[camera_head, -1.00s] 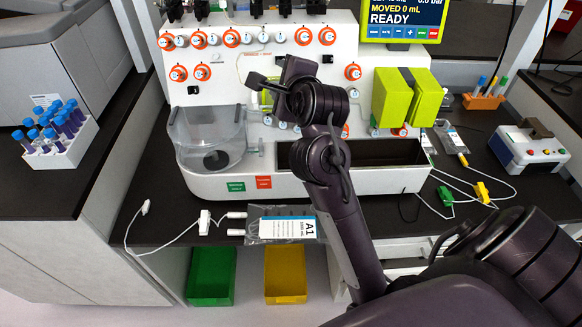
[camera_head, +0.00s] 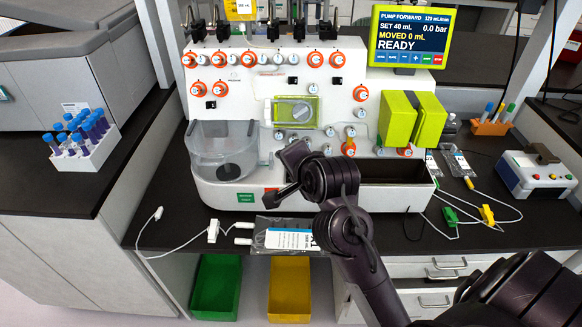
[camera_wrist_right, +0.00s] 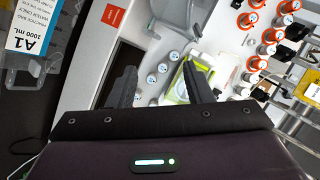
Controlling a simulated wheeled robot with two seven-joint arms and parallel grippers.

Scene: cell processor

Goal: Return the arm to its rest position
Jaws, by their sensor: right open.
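My right arm comes in from the lower right in the head view. Its gripper (camera_head: 284,178) is in front of the white cell processor (camera_head: 350,92), near the machine's lower front. In the right wrist view the two dark fingers of the gripper (camera_wrist_right: 160,82) stand apart with nothing between them. Past them lie the machine's front, its knobs and the green-framed pump (camera_wrist_right: 180,90). My left arm and gripper are not in view.
A clear bowl (camera_head: 222,155) sits on the machine's left. A tube rack (camera_head: 85,150) stands far left. Green (camera_head: 216,285) and yellow (camera_head: 289,290) bins are below. Cables and clamps lie to the right.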

